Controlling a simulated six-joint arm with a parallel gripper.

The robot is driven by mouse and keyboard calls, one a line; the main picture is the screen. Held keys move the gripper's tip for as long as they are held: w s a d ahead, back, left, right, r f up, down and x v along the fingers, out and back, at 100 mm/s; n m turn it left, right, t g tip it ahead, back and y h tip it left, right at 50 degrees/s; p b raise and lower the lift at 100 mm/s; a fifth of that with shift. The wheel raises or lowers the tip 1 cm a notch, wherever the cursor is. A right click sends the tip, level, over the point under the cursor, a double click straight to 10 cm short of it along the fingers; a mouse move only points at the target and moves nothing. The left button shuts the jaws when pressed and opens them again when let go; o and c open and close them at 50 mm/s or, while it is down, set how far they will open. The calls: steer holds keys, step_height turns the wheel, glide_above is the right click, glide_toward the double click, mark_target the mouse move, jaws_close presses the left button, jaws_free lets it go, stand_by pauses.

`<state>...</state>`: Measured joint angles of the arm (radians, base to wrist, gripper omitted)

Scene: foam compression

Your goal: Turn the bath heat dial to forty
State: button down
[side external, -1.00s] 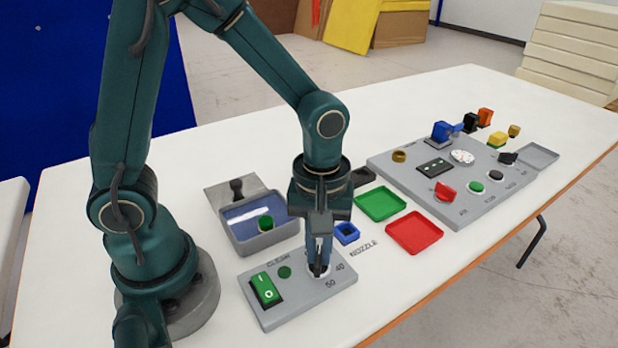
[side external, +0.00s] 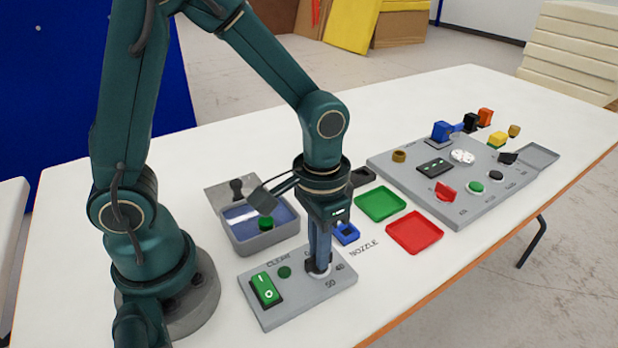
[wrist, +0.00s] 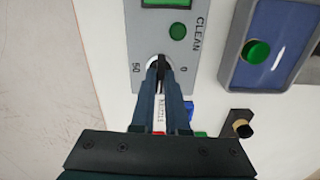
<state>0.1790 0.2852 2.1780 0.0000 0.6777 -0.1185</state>
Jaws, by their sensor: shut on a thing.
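The bath heat dial (wrist: 158,63) is on the grey control panel (side external: 290,312), beside the printed numbers 50 and 40 in the side view. My gripper (side external: 319,266) points down over the dial and is shut on it. In the wrist view my gripper (wrist: 161,72) closes around the dial, with 50 on one side and 0 on the other. The dial is mostly hidden by the fingers, so its pointer cannot be read.
The panel also has a green rocker switch (side external: 265,289) and a green button (side external: 284,272). A blue-floored bath (side external: 268,242) is behind it. Green (side external: 380,204) and red trays (side external: 414,232), a blue nozzle block (side external: 346,233) and a larger control panel (side external: 470,207) lie to the right.

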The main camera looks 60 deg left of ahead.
steer(key=m, duration=0.5)
stand_by(0.5)
steer(key=c, duration=0.9)
jaws_free()
steer(key=shift+r, duration=2.6)
